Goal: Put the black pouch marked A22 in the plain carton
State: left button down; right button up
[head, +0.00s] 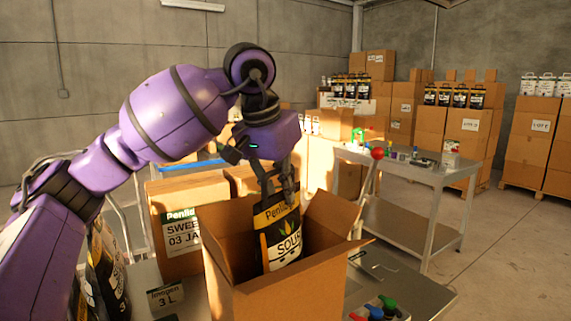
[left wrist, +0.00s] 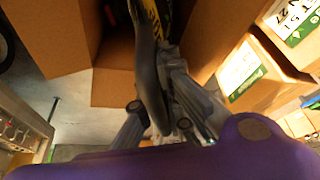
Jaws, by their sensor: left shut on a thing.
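The plain carton (head: 310,287) stands open on the table in front of me, its flaps spread. My left gripper (head: 283,200) is shut on the top edge of a black pouch (head: 280,238) with a yellow band and the word "SOUS" on its label. The pouch hangs upright, its lower part inside the carton. No A22 mark is readable on the side I see. In the left wrist view, the left gripper (left wrist: 165,115) pinches the dark pouch (left wrist: 150,45) between the carton walls (left wrist: 50,35). My right gripper is not in view.
Labelled cartons (head: 178,228) stand just behind and left of the plain carton. Dark pouches (head: 105,265) stand at its left. Small coloured items (head: 375,309) lie at the front right. A grey cart (head: 420,170) stands behind at right.

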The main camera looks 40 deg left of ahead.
aim_at(284, 247)
pick_arm(q)
notch_tip(284, 247, down, 13)
jog(key=shift+w+r, duration=0.1)
jog(key=shift+w, duration=0.05)
dwell(0.5)
